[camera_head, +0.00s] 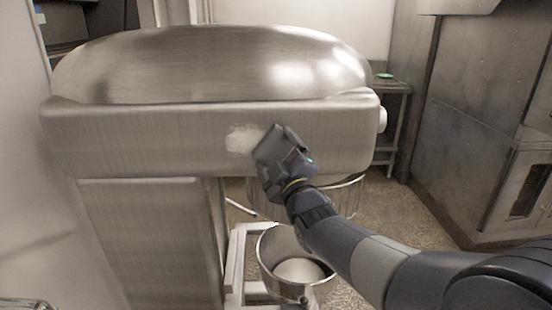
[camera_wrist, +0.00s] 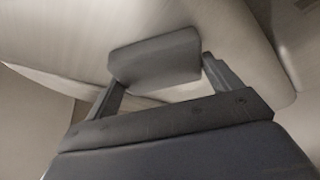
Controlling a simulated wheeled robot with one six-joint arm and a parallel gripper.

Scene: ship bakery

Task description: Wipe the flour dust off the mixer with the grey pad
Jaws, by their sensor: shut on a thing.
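The mixer (camera_head: 140,140) is a large brushed-metal machine with a rounded top, filling the left and middle of the head view. A whitish patch of flour dust (camera_head: 241,139) lies on the side of its head. My gripper (camera_head: 282,150) is at the mixer's side, just right of the patch. In the wrist view my gripper (camera_wrist: 158,85) is shut on the grey pad (camera_wrist: 155,60), which sits between its two fingers. The pad is close to the mixer's surface (camera_wrist: 225,40); I cannot tell whether it touches. Any dust behind my gripper is hidden.
A metal bowl (camera_head: 268,245) with something white inside stands below the mixer head, under my arm. A tall metal cabinet (camera_head: 480,130) stands at the right. A small table (camera_head: 400,88) with a green item is behind. Speckled floor (camera_head: 415,215) lies open between.

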